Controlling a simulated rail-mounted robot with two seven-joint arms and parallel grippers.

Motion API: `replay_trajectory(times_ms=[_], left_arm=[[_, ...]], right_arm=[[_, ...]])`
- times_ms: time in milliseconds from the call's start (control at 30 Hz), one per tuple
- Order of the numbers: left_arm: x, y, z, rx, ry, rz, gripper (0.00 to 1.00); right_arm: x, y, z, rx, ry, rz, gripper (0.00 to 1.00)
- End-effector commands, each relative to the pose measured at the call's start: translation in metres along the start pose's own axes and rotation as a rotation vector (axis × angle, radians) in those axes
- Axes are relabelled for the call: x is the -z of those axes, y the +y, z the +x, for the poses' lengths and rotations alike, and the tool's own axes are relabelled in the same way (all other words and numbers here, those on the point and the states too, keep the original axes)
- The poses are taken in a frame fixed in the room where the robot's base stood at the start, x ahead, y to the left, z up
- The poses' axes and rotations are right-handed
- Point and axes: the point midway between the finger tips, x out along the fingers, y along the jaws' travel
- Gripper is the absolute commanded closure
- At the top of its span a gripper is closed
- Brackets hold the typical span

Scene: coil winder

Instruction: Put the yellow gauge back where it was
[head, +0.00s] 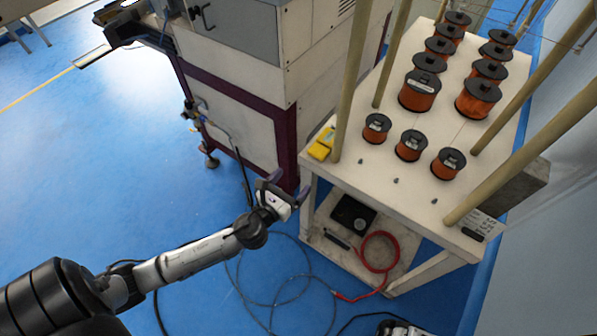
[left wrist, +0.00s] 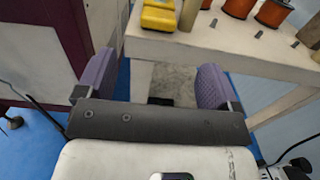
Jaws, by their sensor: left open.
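The yellow gauge (head: 320,147) lies on the near left corner of the white table, beside a wooden post. In the left wrist view the yellow gauge (left wrist: 160,15) is at the top edge, partly cut off, on the table's edge. My left gripper (head: 289,187) is open and empty, in front of and lower than that corner, apart from the gauge. Its two purple-grey fingers (left wrist: 152,80) stand wide apart in the left wrist view, with nothing between them. A white and black part at the bottom edge of the head view may be my right gripper; its fingers are hidden.
The white table (head: 375,187) carries several copper wire spools (head: 410,145) and upright wooden posts (head: 352,80). Its lower shelf holds a black box (head: 352,214) and a red cable (head: 378,268). A grey machine cabinet (head: 240,110) stands left of it. Blue floor lies open at left.

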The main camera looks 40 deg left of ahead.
Motion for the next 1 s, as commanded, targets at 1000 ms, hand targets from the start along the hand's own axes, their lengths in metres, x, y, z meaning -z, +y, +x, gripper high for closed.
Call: replay_trajectory(times_ms=[1000], left_arm=[[0.074,-0.023,-0.18,-1.163,0.338,-2.043,0.13]], right_arm=[[0.0,0.001,-0.001,-0.002,0.0,-0.002,0.57]])
